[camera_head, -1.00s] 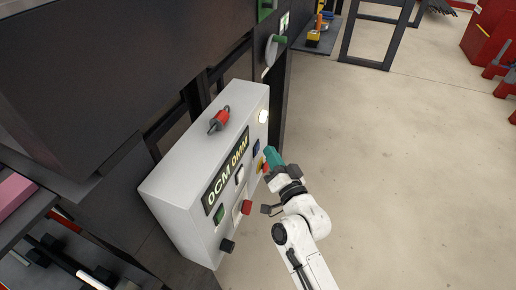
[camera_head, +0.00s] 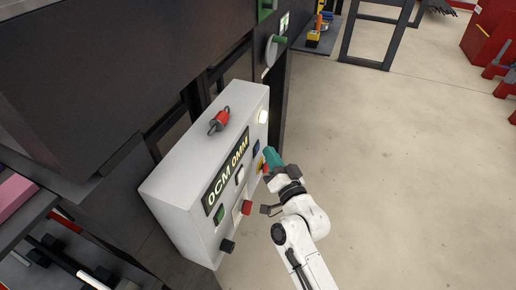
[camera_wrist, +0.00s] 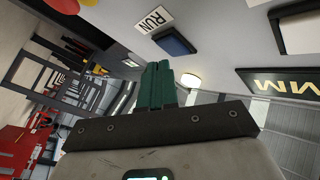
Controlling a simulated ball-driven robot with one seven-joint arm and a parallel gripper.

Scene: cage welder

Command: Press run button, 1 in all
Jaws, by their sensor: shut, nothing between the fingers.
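The run button appears as a blue rectangular button (camera_wrist: 175,43) beside a RUN label (camera_wrist: 155,19) on the pale control box in the wrist view. It also shows in the head view (camera_head: 256,147), just above the gripper tip. My gripper (camera_head: 270,156) has green fingers and is close to the box's button face. In the wrist view the shut, empty fingers (camera_wrist: 158,66) end just below the blue button in the picture. I cannot tell whether they touch the box.
The grey control box (camera_head: 180,186) carries a digit display (camera_head: 226,172), a green button (camera_head: 219,215), a red button (camera_head: 246,208), a black knob (camera_head: 227,246) and a lit white lamp (camera_head: 263,117). Dark machine framing stands behind it. Open floor (camera_head: 400,180) lies to the right.

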